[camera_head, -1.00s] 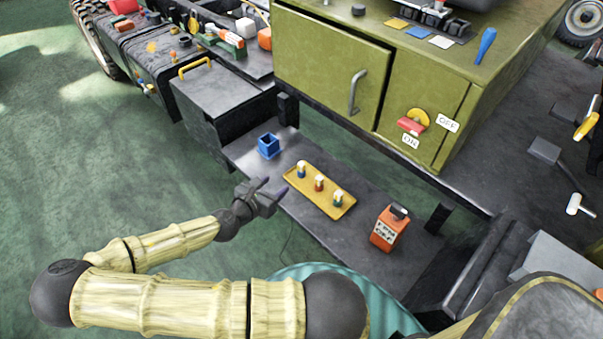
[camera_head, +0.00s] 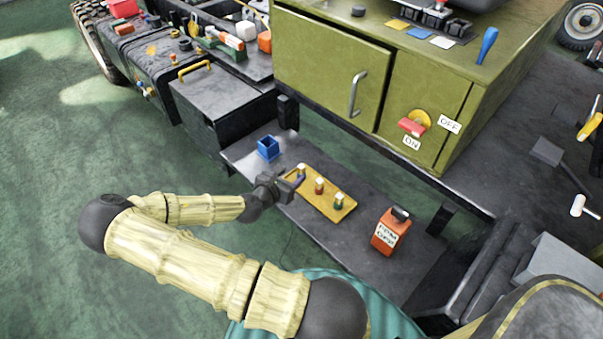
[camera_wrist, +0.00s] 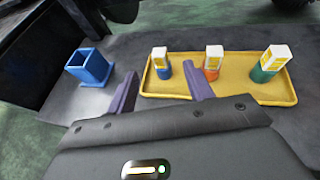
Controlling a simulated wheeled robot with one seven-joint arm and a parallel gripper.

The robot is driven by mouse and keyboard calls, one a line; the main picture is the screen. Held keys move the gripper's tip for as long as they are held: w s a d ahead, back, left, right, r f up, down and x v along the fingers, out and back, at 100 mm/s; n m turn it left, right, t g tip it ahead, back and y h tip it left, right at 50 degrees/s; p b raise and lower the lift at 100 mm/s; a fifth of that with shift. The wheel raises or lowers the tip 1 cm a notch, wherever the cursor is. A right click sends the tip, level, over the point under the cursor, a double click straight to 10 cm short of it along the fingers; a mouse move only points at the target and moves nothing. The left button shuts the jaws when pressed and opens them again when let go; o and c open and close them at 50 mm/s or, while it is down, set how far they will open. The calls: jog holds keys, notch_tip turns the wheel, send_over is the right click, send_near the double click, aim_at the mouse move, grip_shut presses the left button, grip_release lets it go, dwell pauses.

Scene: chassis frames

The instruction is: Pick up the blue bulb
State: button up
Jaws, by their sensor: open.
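The blue bulb (camera_wrist: 161,66) stands upright at the left end of the yellow tray (camera_wrist: 285,98), with a pale yellow-white top and a blue lower part. In the head view my gripper (camera_head: 290,182) is at the tray's left end, and only the bulb's pale top (camera_head: 301,170) shows clearly behind it. In the wrist view the purple fingers of my gripper (camera_wrist: 160,90) are open and apart, one to the left of the bulb and one to its right. The bulb lies beyond the fingertips, with nothing held. I cannot tell the exact gap.
A red bulb (camera_wrist: 212,64) and a green bulb (camera_wrist: 270,62) stand on the same tray. A blue square holder (camera_wrist: 90,66) sits to the left. The green cabinet (camera_head: 330,75) rises behind.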

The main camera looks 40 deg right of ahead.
aim_at(299, 171)
jog(key=shift+x, duration=1.4)
jog(key=shift+f, duration=0.1)
jog(key=shift+f+b+x, duration=0.2)
jog(key=shift+b+x, duration=0.4)
jog(key=shift+x, duration=2)
jog(key=shift+a, duration=0.15)
jog(key=shift+c, duration=0.4)
jog(key=c, duration=1)
